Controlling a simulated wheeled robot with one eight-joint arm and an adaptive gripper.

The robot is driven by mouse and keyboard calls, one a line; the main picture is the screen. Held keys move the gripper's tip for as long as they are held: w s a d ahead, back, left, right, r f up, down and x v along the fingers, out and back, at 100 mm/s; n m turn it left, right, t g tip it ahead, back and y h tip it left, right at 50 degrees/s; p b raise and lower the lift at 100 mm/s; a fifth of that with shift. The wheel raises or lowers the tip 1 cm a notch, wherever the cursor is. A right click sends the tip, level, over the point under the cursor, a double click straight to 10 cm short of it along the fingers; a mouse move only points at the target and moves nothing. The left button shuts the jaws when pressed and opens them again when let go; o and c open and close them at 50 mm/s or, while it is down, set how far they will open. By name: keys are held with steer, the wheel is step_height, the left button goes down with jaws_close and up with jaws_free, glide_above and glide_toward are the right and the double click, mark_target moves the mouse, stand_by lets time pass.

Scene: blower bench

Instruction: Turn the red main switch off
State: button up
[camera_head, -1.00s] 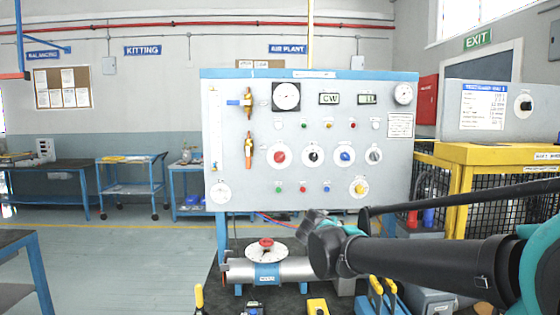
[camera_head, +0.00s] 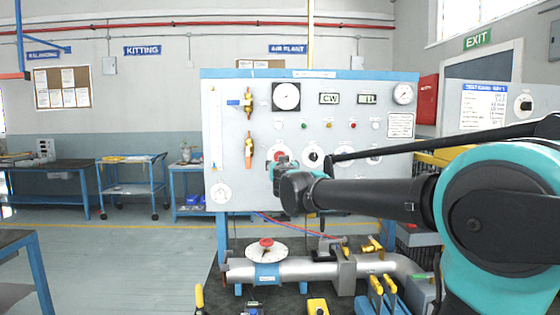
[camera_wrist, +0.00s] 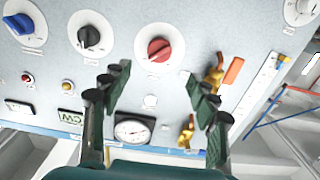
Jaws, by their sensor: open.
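The red switch (camera_wrist: 159,50) is a red knob on a round white dial on the upright grey panel (camera_head: 235,130). In the wrist view it lies just beyond and between my open fingertips (camera_wrist: 158,80), and nothing is between them. In the head view my gripper (camera_head: 282,165) is in front of this dial and hides its lower part; a bit of the red switch (camera_head: 274,155) shows. I cannot tell whether a fingertip touches the panel.
A black knob (camera_wrist: 89,37) and a blue knob (camera_wrist: 20,24) sit in the same row. Orange-handled brass valves (camera_head: 249,147) stick out beside the red switch.

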steer(key=w, duration=1)
steer(key=shift+w, duration=0.35)
steer(key=c, duration=1.2)
steer(key=shift+o, duration=0.2)
steer(key=shift+n, duration=0.3)
steer(key=shift+d+n, duration=0.15)
steer(key=shift+n, duration=8.45)
steer(key=shift+r, duration=0.1)
